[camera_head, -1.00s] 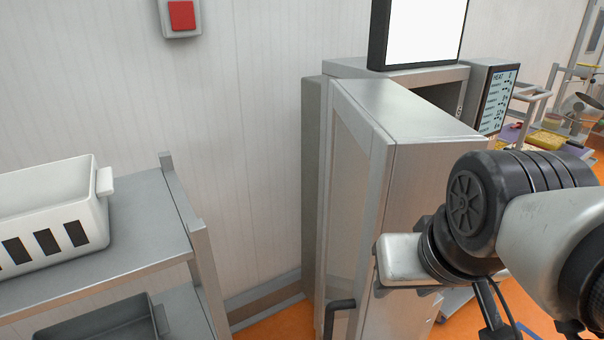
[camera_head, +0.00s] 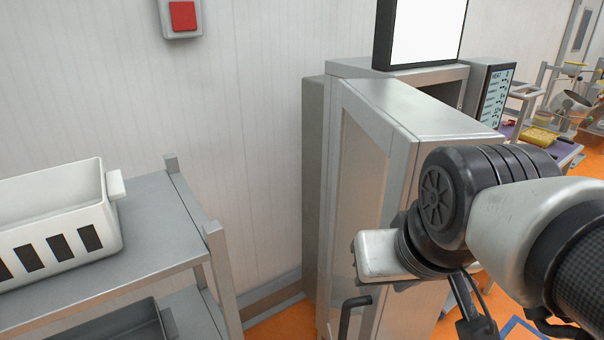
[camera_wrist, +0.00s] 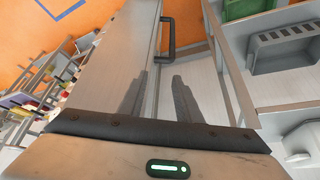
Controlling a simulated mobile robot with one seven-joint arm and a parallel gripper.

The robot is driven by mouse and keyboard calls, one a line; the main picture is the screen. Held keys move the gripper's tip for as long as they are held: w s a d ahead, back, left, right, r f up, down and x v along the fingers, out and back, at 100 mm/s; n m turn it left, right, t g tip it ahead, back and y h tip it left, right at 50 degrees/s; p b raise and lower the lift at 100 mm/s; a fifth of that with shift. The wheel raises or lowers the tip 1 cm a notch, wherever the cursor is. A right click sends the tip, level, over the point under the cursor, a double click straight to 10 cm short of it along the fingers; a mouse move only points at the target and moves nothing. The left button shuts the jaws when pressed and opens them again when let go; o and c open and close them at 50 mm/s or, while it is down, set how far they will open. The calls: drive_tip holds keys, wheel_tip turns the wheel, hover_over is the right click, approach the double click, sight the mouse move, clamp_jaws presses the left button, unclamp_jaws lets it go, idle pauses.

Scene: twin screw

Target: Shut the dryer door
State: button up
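The steel dryer door (camera_head: 455,115) stands open, swung out from the dryer cabinet (camera_head: 440,75), whose dark interior shows behind it. Its black handle (camera_head: 347,318) is low on the door's left face in the head view; it also shows upper middle in the wrist view (camera_wrist: 169,38). My gripper (camera_wrist: 158,88) has its two dark fingers apart with nothing between them. They point along the door toward the handle and appear short of it. In the head view only the pale hand body shows, in front of the door; the fingers are hidden, and contact with the door cannot be told.
A metal shelf rack (camera_head: 150,215) with a white slotted bin (camera_head: 60,235) stands at the left. A grey tray (camera_head: 120,325) sits on its lower shelf. A control panel (camera_head: 492,95) and a cluttered table are at the right. Orange floor shows between rack and door.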

drive_tip(key=shift+w+a+f, duration=0.1)
drive_tip(key=shift+a+f, duration=0.1)
drive_tip(key=shift+a, duration=0.05)
drive_tip(key=c, duration=0.4)
drive_tip(key=w+a+f+m+g+h+b, duration=0.2)
drive_tip(key=a+g, duration=0.1)
drive_tip(key=w+a+f+m+g+h+b, duration=0.1)
drive_tip(key=a+f, duration=0.1)
drive_tip(key=shift+w+a+b, duration=0.15)
drive_tip(key=shift+w+b, duration=0.05)
drive_tip(key=shift+b, duration=0.2)
clamp_jaws()
drive_tip(key=w+a+f+m+h+b, duration=0.2)
drive_tip(key=w+a+m+h, duration=0.15)
drive_tip(key=a, duration=0.35)
drive_tip(key=s+d+x, duration=0.1)
drive_tip(key=x, duration=0.8)
drive_tip(key=shift+w+d+h, duration=0.15)
drive_tip(key=shift+d+h, duration=0.05)
drive_tip(key=shift+h, duration=0.15)
drive_tip(key=shift+r+m, duration=0.1)
drive_tip(key=shift+m, duration=0.15)
